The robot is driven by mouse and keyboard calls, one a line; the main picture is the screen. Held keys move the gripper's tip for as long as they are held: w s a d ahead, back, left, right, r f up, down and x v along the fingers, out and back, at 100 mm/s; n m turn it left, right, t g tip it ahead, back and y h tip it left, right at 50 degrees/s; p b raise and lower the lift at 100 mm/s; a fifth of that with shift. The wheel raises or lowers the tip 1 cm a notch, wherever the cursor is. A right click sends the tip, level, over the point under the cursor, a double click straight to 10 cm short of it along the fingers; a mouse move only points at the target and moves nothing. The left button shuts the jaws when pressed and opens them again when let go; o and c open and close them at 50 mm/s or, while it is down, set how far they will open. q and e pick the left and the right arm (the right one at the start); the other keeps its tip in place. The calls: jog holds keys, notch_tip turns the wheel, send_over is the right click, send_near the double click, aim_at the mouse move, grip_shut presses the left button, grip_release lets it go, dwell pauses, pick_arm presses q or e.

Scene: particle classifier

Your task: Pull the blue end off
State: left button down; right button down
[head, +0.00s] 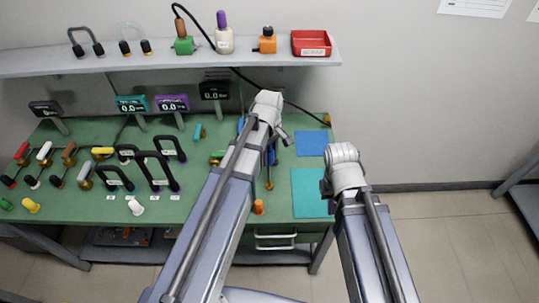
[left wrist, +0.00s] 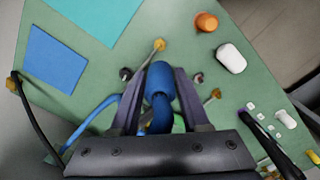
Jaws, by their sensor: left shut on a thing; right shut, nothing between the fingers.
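The blue end (left wrist: 158,82) is a rounded blue plug, in the left wrist view between the two fingers of my left gripper (left wrist: 160,74). The gripper is shut on it. What the blue end joins is hidden by the gripper. In the head view my left arm covers most of this spot; bits of blue (head: 272,155) show beside it. My right gripper (head: 327,189) is mostly hidden behind its wrist, over the bench's right edge near a teal mat, apart from the blue end.
The green bench (head: 235,195) holds a blue mat (head: 312,143), a teal mat (head: 307,192), an orange knob (head: 258,206), a white piece (left wrist: 231,58), several black handles and small displays. A shelf (head: 170,60) with a red tray (head: 311,43) runs above. Floor right of the bench is clear.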

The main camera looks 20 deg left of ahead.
aim_at(269, 150)
pick_arm(q)
notch_tip(269, 150, up, 3)
jog(key=p, duration=0.3)
jog(key=shift+r, duration=0.1)
